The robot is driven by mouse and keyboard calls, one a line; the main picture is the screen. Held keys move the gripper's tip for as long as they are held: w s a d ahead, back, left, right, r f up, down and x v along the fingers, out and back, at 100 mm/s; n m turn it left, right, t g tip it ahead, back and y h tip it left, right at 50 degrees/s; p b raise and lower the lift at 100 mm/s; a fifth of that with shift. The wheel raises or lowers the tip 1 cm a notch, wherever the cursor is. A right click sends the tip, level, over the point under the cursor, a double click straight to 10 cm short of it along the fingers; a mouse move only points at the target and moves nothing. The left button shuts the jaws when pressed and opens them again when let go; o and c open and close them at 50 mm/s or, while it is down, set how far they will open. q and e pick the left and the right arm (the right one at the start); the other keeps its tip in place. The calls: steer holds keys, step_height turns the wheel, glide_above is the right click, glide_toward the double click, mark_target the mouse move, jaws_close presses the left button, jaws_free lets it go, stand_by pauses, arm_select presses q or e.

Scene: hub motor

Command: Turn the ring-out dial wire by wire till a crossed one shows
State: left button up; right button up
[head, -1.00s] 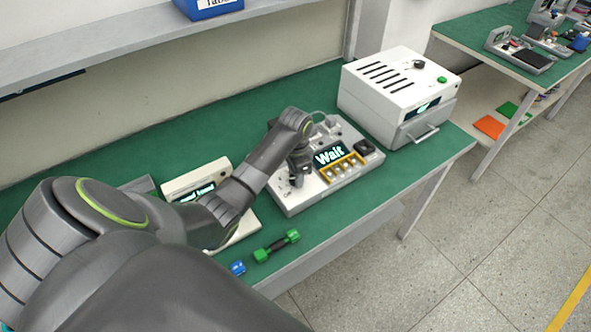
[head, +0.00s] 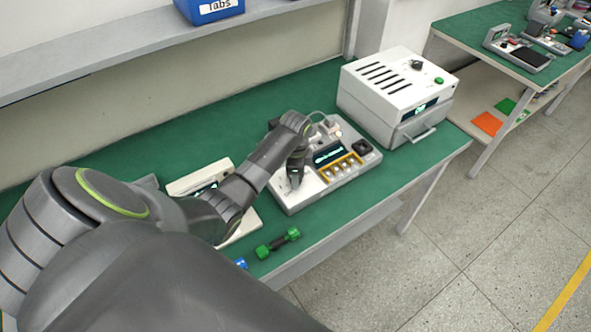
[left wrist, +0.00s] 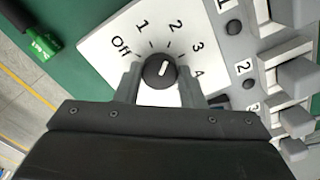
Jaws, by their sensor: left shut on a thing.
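The ring-out tester (head: 300,200) is a light grey box on the green bench in the head view. Its dial (left wrist: 159,71) is a dark round knob on a white plate marked Off, 1, 2, 3, 4. The white pointer line aims up and slightly right, roughly at 2. My left gripper (head: 296,180) is over the tester's near-left corner, its fingers shut on both sides of the knob, as the left wrist view (left wrist: 160,82) shows. The tester's screen (head: 328,154) shows a small lit line that I cannot read. My right gripper is not in view.
A white oven-like box (head: 398,85) with a front handle stands right of the tester. A small white unit with a screen (head: 195,180) is partly behind my arm. A green-ended connector piece (head: 278,243) lies near the front edge. A blue bin (head: 212,10) sits on the shelf.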

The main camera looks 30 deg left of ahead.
arm_select(q)
steer(key=o, duration=1)
steer(key=shift+r+p, duration=2.7)
steer(key=shift+r, duration=6.05)
